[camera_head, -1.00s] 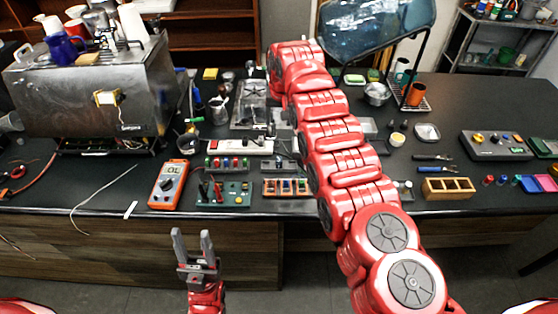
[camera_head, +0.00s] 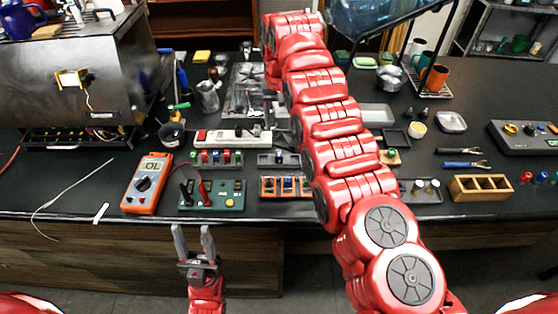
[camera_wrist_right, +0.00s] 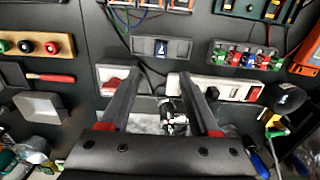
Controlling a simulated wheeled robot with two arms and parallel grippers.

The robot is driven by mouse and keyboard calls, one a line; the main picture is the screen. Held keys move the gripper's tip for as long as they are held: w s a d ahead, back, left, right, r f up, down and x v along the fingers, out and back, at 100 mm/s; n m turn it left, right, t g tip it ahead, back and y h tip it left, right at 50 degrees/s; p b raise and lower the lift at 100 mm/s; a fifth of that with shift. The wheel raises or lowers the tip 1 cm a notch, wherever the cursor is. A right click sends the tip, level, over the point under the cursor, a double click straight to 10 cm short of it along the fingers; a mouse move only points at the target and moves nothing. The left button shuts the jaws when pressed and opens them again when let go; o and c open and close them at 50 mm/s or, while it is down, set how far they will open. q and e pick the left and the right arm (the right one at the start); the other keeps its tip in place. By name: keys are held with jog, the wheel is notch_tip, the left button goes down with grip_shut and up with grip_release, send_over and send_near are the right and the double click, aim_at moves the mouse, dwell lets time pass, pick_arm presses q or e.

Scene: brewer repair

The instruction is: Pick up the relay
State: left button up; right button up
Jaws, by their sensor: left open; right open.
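I cannot tell for sure which part is the relay. One candidate is a small dark block with a blue mark (camera_wrist_right: 161,48), alone in a grey tray (camera_head: 278,166). A rack of red, green and blue parts (camera_head: 216,157) stands left of that tray, and an orange-framed rack of blocks (camera_head: 286,187) lies in front of it. My right gripper (camera_wrist_right: 160,76) is open above the bench, behind the grey tray; its arm hides part of the bench in the head view. A dark metallic fitting (camera_wrist_right: 172,118) shows between its fingers. My left gripper (camera_head: 194,232) is open and empty before the bench edge.
An orange multimeter (camera_head: 147,183) and a green board with probes (camera_head: 213,195) lie at the front left. A white power strip (camera_head: 233,136) lies behind the racks. The brewer (camera_head: 75,75) stands at the left. A wooden box (camera_head: 480,187) is at the right.

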jog(key=p, duration=0.2)
send_over(279, 154)
jog(key=f, duration=0.5)
jog(key=shift+w+d+f, duration=0.1)
jog(key=shift+w+f, duration=0.1)
jog(key=shift+s+f+p, duration=0.1)
jog(key=shift+f+p, duration=0.25)
jog(key=shift+p, duration=0.25)
notch_tip(279, 154, down, 4)
jog(key=shift+r+p, duration=0.2)
jog(key=shift+p, duration=0.8)
jog(key=shift+f, duration=0.5)
grip_shut()
